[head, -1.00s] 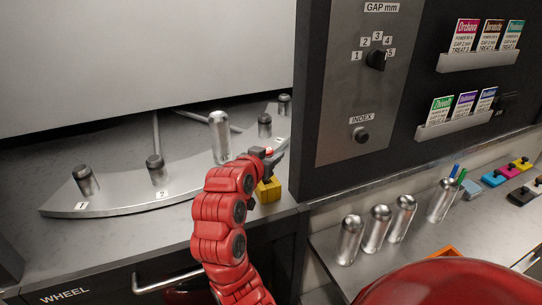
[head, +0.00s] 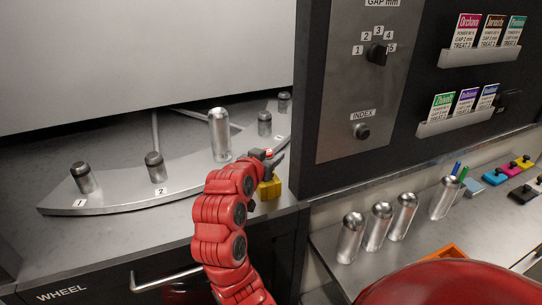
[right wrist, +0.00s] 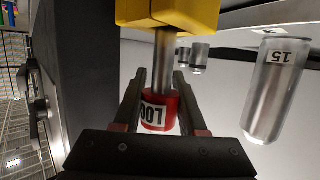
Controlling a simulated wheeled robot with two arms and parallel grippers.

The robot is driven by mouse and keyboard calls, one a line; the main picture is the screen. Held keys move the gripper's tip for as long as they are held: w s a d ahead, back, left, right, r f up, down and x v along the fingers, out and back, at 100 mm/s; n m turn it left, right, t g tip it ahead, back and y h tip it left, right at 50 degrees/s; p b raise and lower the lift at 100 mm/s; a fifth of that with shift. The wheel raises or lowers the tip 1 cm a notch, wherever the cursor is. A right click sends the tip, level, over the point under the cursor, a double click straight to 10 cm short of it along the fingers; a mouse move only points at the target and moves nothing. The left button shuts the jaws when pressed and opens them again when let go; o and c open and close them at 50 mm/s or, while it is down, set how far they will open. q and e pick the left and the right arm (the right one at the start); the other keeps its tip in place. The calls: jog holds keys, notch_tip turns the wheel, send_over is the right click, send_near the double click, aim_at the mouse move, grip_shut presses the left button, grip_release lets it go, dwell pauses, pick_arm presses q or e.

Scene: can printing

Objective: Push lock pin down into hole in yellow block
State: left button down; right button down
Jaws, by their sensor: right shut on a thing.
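The yellow block (head: 270,188) sits at the front edge of the counter, beside the dark upright panel. It also shows at the top of the right wrist view (right wrist: 168,10), which is upside down. The lock pin has a red labelled knob (right wrist: 157,112) and a metal shaft (right wrist: 164,58) that runs to the yellow block; a length of shaft shows between them. My right gripper (right wrist: 158,100) is shut on the red knob. In the head view my right gripper (head: 268,158) is just above the block and hides most of the pin. My left gripper is not in view.
The wheel plate (head: 122,193) carries dark-topped posts and a silver can (head: 220,135) left of my gripper. The dark control panel (head: 366,80) rises close on the right. Several cans (head: 378,228) stand on the lower right counter.

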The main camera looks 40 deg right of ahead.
jog(key=shift+f+b, duration=1.55)
jog(key=shift+f, duration=0.5)
jog(key=shift+c, duration=1.9)
grip_release()
jog(key=shift+a, duration=0.1)
jog(key=b+v, duration=0.1)
jog(key=v, duration=1.6)
jog(key=shift+s+a+r, duration=0.1)
